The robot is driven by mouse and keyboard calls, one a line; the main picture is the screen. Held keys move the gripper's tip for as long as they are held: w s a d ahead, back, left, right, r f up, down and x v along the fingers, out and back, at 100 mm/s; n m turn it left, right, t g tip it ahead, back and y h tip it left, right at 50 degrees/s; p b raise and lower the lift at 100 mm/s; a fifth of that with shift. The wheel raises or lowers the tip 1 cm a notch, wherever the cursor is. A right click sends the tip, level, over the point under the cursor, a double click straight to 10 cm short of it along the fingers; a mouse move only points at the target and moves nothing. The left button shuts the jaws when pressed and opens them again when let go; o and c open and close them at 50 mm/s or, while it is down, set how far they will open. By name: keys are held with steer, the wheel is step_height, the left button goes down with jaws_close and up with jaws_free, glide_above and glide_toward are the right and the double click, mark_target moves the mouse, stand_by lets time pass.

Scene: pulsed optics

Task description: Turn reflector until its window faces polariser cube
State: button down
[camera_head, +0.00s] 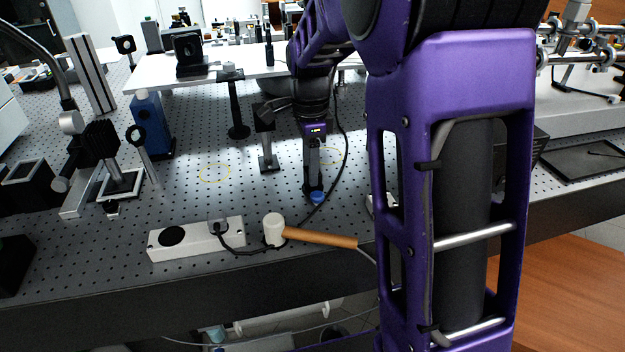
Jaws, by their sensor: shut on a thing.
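My gripper (313,180) points down at the table, right of centre, and is shut on a small blue piece (318,197) low at its fingertips. Most of this piece is hidden by the gripper; it may be the reflector, but no window on it shows. A small dark block on a post (266,125) stands just left of my gripper, apart from it. I cannot tell whether it is the polariser cube. Which way the reflector's window faces cannot be seen.
A mallet (320,237) and a power strip (196,240) lie near the table's front edge. A yellow ring (215,173) marks bare perforated table (200,200) to the left. A black cable runs beside my gripper.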

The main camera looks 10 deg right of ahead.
stand_by(0.4)
steer(key=n+p, duration=0.1)
steer(key=n, duration=0.2)
steer(key=shift+r, duration=0.15)
steer(key=n, duration=0.4)
steer(key=shift+s+d+p, duration=0.1)
steer(key=shift+s+p, duration=0.05)
steer(key=shift+p, duration=0.15)
steer(key=n+p, duration=0.1)
steer(key=n, duration=0.5)
steer(key=shift+d, duration=0.1)
steer(key=shift+n, duration=0.4)
